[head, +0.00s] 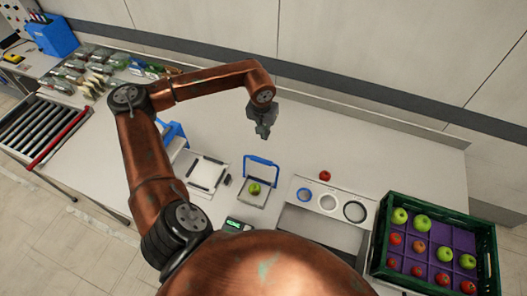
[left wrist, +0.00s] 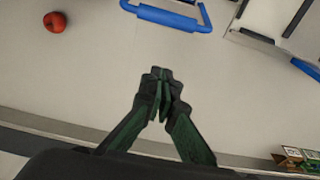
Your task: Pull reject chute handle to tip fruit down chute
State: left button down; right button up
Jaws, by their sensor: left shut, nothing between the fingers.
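The blue chute handle (head: 261,160) is a bar on two arms at the back of a small metal tray (head: 249,200). A green apple (head: 255,188) rests on that tray. My left gripper (head: 264,132) is shut and empty, above the counter behind the handle and apart from it. In the left wrist view, the blue handle (left wrist: 170,18) shows at the top, beyond the closed fingertips (left wrist: 162,82); the green apple is out of that view. My right gripper is not in view.
A green crate (head: 373,262) with red and green apples stands at right. A white-topped device (head: 207,173) is left of the tray. Bagged items (head: 90,70) lie at far left. The counter behind the handle is clear.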

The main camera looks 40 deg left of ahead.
pick_arm(q)
notch_tip(320, 180, down, 9)
jog(key=s+p, duration=0.2)
jog(key=p, duration=0.2)
jog(key=shift+s+d, duration=0.25)
jog(key=shift+d, duration=0.15)
pick_arm(e)
jog(key=w+r, duration=0.2)
jog(key=r, duration=0.2)
jog(key=shift+w+a+r, duration=0.2)
jog(key=shift+w+r, duration=0.05)
jog(key=shift+w, duration=0.15)
